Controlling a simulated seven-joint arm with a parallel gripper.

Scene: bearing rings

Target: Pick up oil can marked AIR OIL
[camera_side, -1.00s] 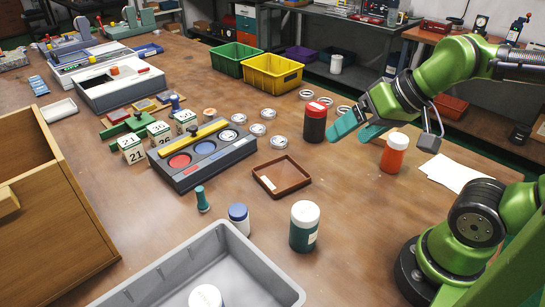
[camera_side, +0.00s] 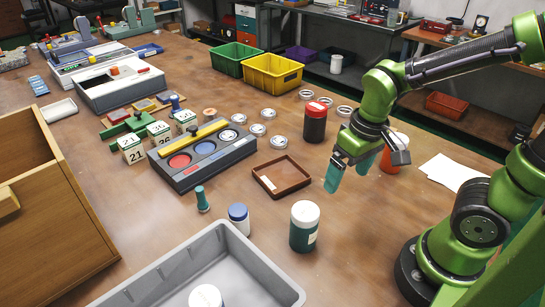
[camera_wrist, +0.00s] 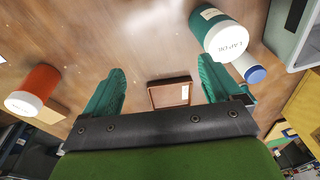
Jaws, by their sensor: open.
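I cannot read AIR OIL on any can. A dark green can with a white lid (camera_side: 304,228) stands near the grey tray. In the wrist view this green can (camera_wrist: 214,20) has a lid that seems to read LAP OIL. An orange can (camera_side: 388,160) stands partly behind my gripper; its white lid's print in the wrist view (camera_wrist: 22,103) is too small to read. A dark can with a red lid (camera_side: 315,126) stands farther back. My gripper (camera_side: 349,174) points down above the table, open and empty, in front of the orange can. Its teal fingers (camera_wrist: 160,78) are spread in the wrist view.
A shallow brown tray (camera_side: 282,190) lies left of my gripper. A blue-capped jar (camera_side: 239,218) stands by the grey tray (camera_side: 265,272), which holds a white-lidded container (camera_side: 206,297). White papers (camera_side: 452,172) lie at right. The table front of my gripper is clear.

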